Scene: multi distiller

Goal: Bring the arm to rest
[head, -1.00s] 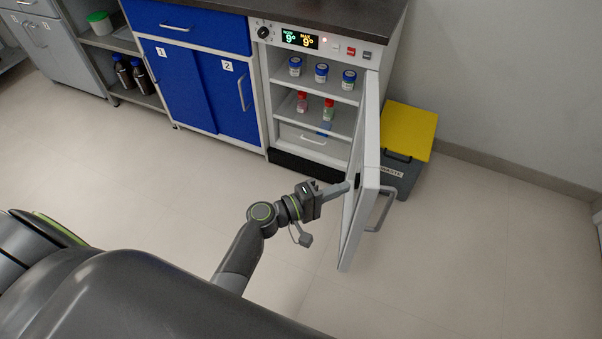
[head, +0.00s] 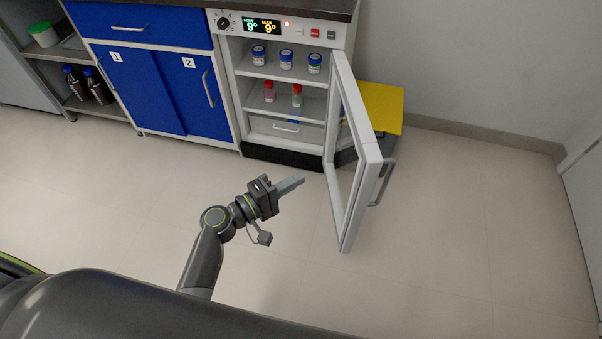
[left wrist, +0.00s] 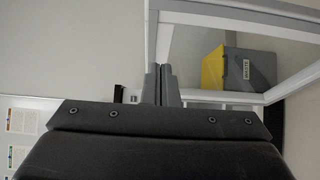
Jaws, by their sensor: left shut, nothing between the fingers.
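My left gripper (head: 291,184) is shut and empty, held over the floor to the left of the open fridge door (head: 349,205). In the head view there is a gap between its fingertips and the door. In the left wrist view the closed fingers (left wrist: 165,84) stand upright in the middle, with the door frame (left wrist: 152,35) and its glass behind and to the right. My left arm (head: 205,258) comes up from the bottom of the head view. My right gripper is not in view.
The fridge (head: 239,95) stands open with several jars and bottles on its shelves. A yellow-lidded grey bin (head: 382,105) is behind the door. Blue cabinets (head: 150,90) stand at the left. The floor (head: 470,230) at the right is clear.

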